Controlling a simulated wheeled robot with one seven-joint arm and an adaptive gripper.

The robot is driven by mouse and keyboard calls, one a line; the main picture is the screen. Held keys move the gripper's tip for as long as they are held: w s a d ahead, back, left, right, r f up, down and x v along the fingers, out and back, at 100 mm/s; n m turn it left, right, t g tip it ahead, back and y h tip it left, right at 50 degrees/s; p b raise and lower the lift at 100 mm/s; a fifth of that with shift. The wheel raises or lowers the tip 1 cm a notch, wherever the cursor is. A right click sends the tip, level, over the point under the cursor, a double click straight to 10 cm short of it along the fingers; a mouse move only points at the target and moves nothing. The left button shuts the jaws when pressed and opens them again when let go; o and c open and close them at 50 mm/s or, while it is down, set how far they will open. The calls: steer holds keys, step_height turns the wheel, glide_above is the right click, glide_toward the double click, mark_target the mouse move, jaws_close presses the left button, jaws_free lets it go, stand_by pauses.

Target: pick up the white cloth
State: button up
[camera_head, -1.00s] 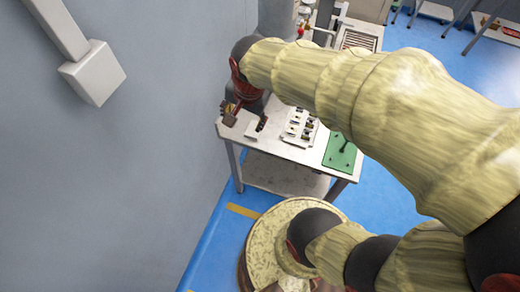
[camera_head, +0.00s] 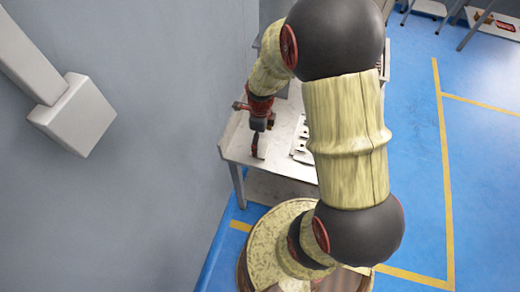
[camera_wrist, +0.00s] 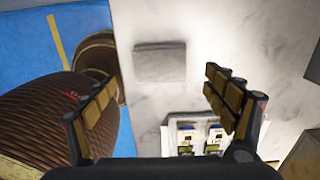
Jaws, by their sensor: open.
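The white cloth (camera_wrist: 160,62) is a small folded, greyish-white rectangle lying flat on the pale marbled table top (camera_wrist: 220,30) in the wrist view. My gripper (camera_wrist: 160,84) is open and empty, with one finger on each side of the picture. The cloth shows in the gap between the fingertips and beyond them, apart from both. In the head view my gripper (camera_head: 258,153) points down over the left part of the table (camera_head: 235,147). I cannot make out the cloth in that view.
A white tray with small parts (camera_wrist: 195,128) lies on the table close to the cloth; part of it shows in the head view (camera_head: 301,148). A dark object (camera_wrist: 313,62) is at the wrist view's right edge. The grey wall (camera_head: 180,130) stands left of the table.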

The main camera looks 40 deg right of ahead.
mark_target(260, 148)
steer(key=f+b, duration=0.2)
steer(key=f, duration=0.3)
steer(key=shift+w, duration=0.2)
steer(key=shift+c, duration=0.4)
steer(key=c, duration=1)
